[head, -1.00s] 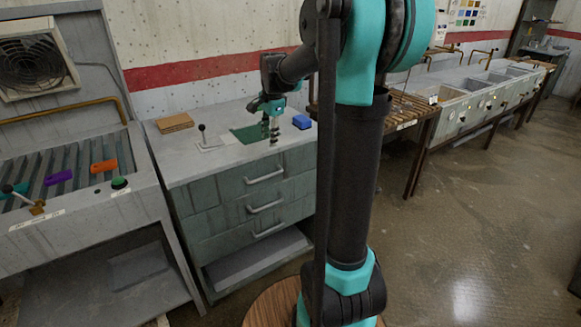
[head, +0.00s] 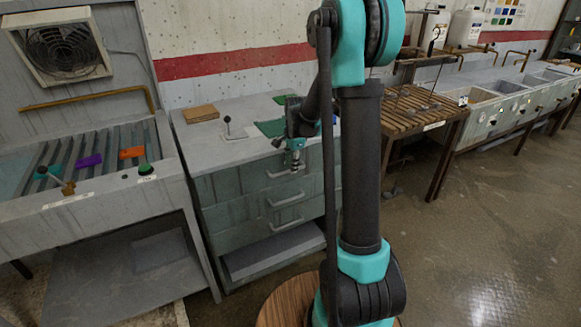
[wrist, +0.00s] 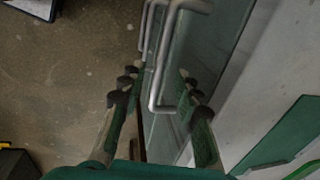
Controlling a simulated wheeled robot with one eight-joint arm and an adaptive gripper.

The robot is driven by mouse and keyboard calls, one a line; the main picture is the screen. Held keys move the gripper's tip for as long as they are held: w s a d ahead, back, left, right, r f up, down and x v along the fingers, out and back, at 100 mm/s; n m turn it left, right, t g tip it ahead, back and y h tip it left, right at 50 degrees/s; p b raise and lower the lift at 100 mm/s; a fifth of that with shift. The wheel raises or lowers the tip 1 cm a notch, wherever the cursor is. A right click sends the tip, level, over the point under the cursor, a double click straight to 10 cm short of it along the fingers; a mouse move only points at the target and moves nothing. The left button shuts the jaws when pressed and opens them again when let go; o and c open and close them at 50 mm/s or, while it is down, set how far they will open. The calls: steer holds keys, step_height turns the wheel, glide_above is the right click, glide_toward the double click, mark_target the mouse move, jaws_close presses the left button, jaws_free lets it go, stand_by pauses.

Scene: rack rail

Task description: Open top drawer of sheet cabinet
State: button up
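The sheet cabinet (head: 230,206) is a grey-green unit with three stacked drawers, each with a pale bar handle. All drawers look closed. The top drawer's handle (head: 277,175) is partly hidden by my gripper in the head view. My gripper (head: 295,168) points down at the front of the top drawer, beside that handle. In the wrist view my gripper (wrist: 160,84) is open, with its two fingers apart. The nearest handle (wrist: 160,75) lies between the fingers, closer to the right one, with no clear contact.
On the cabinet top are a brown stack (head: 201,113), a small lever (head: 229,128) and a green sheet (head: 270,127). A slatted bench (head: 420,108) stands to the right, a fan unit (head: 66,52) to the left. The floor before the cabinet is clear.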

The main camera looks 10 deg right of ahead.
steer(key=shift+w+f, duration=0.1)
steer(key=shift+f, duration=0.55)
steer(key=shift+c, duration=0.3)
jaws_close()
